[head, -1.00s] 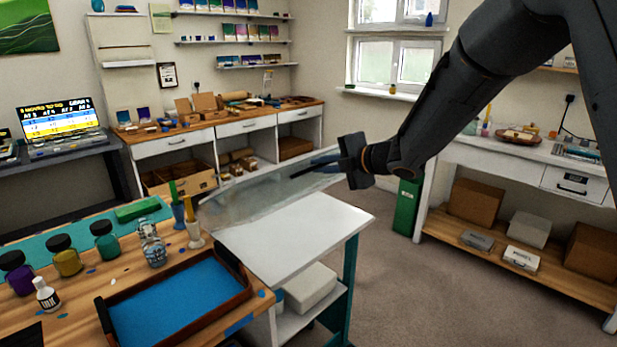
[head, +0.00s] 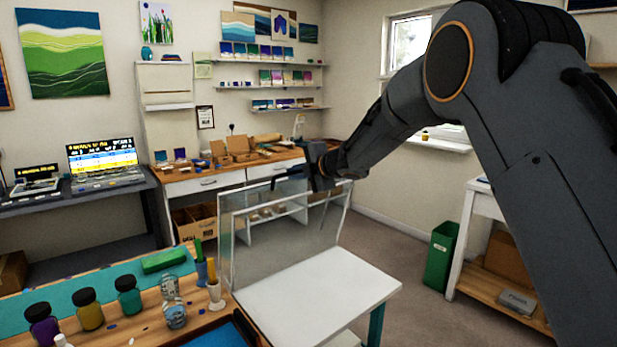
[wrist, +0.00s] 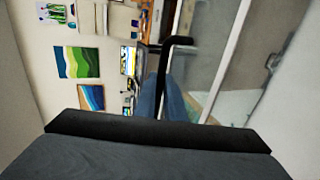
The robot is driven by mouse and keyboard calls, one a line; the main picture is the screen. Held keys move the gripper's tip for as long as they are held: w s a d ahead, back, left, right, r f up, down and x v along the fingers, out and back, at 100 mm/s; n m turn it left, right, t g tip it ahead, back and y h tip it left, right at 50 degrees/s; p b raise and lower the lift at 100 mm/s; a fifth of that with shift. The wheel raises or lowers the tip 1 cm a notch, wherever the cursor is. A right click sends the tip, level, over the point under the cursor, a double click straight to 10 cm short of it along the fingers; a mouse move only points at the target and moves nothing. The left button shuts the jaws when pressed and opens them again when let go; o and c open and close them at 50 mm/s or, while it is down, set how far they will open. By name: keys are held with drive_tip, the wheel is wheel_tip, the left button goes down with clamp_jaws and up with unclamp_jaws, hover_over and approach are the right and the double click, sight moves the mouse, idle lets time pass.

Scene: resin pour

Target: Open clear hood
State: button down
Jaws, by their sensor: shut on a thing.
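The clear hood (head: 272,235) is a transparent pane with a pale frame. It stands raised, nearly upright, at the back of the white tabletop (head: 322,292) in the head view. My gripper (head: 303,179) is at the hood's upper right edge and shut on it, seemingly by a dark handle. In the wrist view the hood's glass and white frame (wrist: 226,62) run along the right, and a dark bar (wrist: 168,60) passes by my blue-grey fingers. The exact grip is partly hidden by my wrist.
A wooden workbench at left holds dark-lidded jars (head: 88,309), a green block (head: 163,261) and cups with tools (head: 215,292). A laptop (head: 103,160) stands on a dark desk. A green bin (head: 441,252) is at right. Carpet floor is clear between.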

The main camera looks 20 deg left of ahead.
drive_tip(key=shift+w+a, duration=0.5)
drive_tip(key=shift+a, duration=0.3)
drive_tip(key=c, duration=1.8)
unclamp_jaws()
drive_tip(key=shift+c, duration=0.2)
drive_tip(key=shift+d, duration=0.15)
drive_tip(key=shift+s+d+r, duration=0.1)
drive_tip(key=shift+d, duration=0.1)
drive_tip(key=b+v, duration=0.2)
drive_tip(key=v, duration=0.5)
drive_tip(key=shift+s, duration=0.1)
